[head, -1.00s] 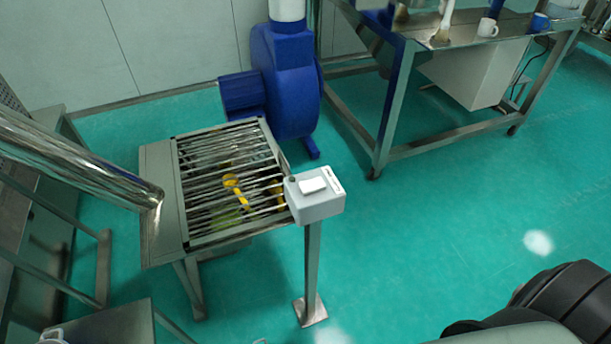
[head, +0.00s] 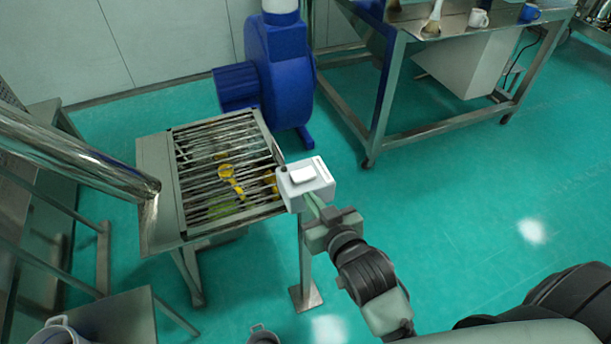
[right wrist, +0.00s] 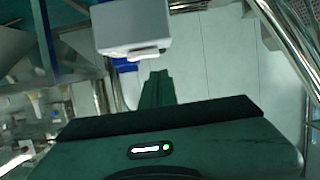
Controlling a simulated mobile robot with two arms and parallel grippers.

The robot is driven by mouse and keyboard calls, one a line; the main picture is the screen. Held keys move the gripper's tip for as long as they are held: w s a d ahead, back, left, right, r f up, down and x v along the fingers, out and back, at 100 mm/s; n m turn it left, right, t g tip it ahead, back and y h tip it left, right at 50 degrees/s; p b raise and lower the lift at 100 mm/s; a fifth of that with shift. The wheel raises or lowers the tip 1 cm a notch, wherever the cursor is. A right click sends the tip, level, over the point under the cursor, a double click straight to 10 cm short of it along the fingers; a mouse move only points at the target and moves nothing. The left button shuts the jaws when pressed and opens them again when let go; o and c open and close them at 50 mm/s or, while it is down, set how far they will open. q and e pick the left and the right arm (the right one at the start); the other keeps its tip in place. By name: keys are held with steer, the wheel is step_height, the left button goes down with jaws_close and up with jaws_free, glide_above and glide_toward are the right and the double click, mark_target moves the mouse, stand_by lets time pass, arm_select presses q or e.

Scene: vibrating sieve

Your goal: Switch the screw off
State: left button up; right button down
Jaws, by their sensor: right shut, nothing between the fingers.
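A white switch box (head: 309,183) with a raised pale rocker (head: 303,174) on top stands on a post at the front right corner of the grated metal unit (head: 160,190). In the right wrist view the box (right wrist: 133,28) shows upside down, just beyond my fingers. My right gripper (head: 313,201) is shut and empty, its fingertips close to the box's near side, below the rocker. I cannot tell whether they touch it. The shut fingers show in the right wrist view (right wrist: 157,88). My left gripper is not in view.
A shiny metal pipe (head: 70,155) slopes in from the left over the unit. A blue blower (head: 284,70) stands behind it. A steel table (head: 440,35) with mugs is at the back right. Yellow parts (head: 230,180) show under the bars. The green floor at right is clear.

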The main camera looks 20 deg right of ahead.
steer(key=shift+t, duration=0.4)
steer(key=r, duration=0.2)
steer(key=d+r, duration=0.1)
steer(key=r, duration=0.1)
steer(key=shift+s+r, duration=0.1)
steer(key=shift+s, duration=0.1)
steer(key=p, duration=0.3)
glide_above(300, 187)
step_height(300, 187, down, 2)
steer(key=shift+f, duration=0.1)
step_height(300, 187, down, 3)
steer(key=shift+r, duration=0.1)
steer(key=shift+s+f, duration=0.1)
steer(key=shift+f, duration=0.65)
